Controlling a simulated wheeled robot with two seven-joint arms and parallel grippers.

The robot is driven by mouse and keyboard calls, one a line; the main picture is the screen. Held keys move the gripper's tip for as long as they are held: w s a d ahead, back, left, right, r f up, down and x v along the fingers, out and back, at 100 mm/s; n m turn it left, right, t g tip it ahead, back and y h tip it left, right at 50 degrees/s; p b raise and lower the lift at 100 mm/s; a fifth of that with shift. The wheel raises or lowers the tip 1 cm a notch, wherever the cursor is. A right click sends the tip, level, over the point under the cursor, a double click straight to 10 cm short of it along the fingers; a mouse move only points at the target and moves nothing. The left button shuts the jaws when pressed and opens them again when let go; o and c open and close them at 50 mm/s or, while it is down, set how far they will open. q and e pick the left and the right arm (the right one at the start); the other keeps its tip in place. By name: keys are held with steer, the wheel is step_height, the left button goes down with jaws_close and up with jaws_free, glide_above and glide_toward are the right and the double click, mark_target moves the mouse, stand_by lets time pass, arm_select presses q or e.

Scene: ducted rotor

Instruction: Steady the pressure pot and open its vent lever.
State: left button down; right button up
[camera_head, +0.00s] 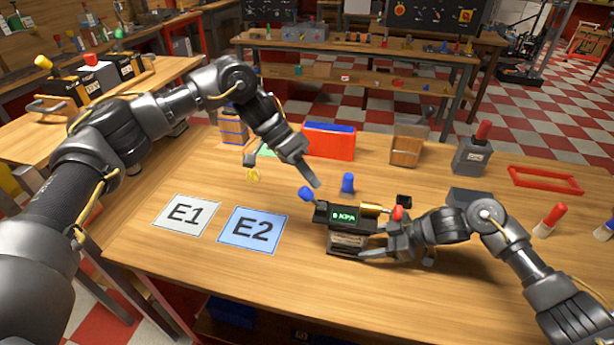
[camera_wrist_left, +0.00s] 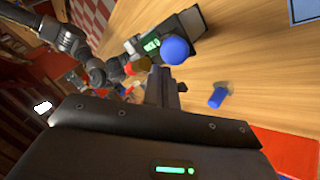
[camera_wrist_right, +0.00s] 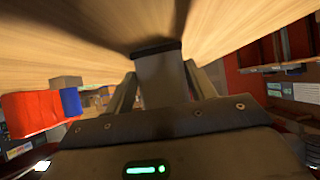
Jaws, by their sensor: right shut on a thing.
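The pressure pot (camera_head: 347,241) is a dark box on the wooden table, with a green KPA display and a brass cylinder on top. A lever with a blue knob (camera_head: 306,194) sticks up at its left; the blue knob also shows in the left wrist view (camera_wrist_left: 176,50). My right gripper (camera_head: 368,252) is shut on the pot's lower right side; the right wrist view shows a grey block (camera_wrist_right: 162,75) between its fingers. My left gripper (camera_head: 315,183) looks shut and empty, its fingertips just above and beside the blue knob. Whether they touch it is unclear.
A loose blue cylinder (camera_head: 347,183) stands behind the pot. Cards E1 (camera_head: 185,213) and E2 (camera_head: 252,230) lie to the left. A red-and-blue bin (camera_head: 329,143), a wooden box (camera_head: 405,150) and a grey box with a red handle (camera_head: 472,157) stand further back. The table's front is clear.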

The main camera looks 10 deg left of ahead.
arm_select(q)
steer(key=w+a+r, duration=0.3)
steer(key=w+r, duration=0.1)
steer(key=r, duration=0.6)
steer(key=shift+w+a, duration=0.15)
steer(key=shift+w, duration=0.1)
steer(key=shift+r, duration=0.1)
stand_by(0.3)
arm_select(e)
steer(key=o, duration=1)
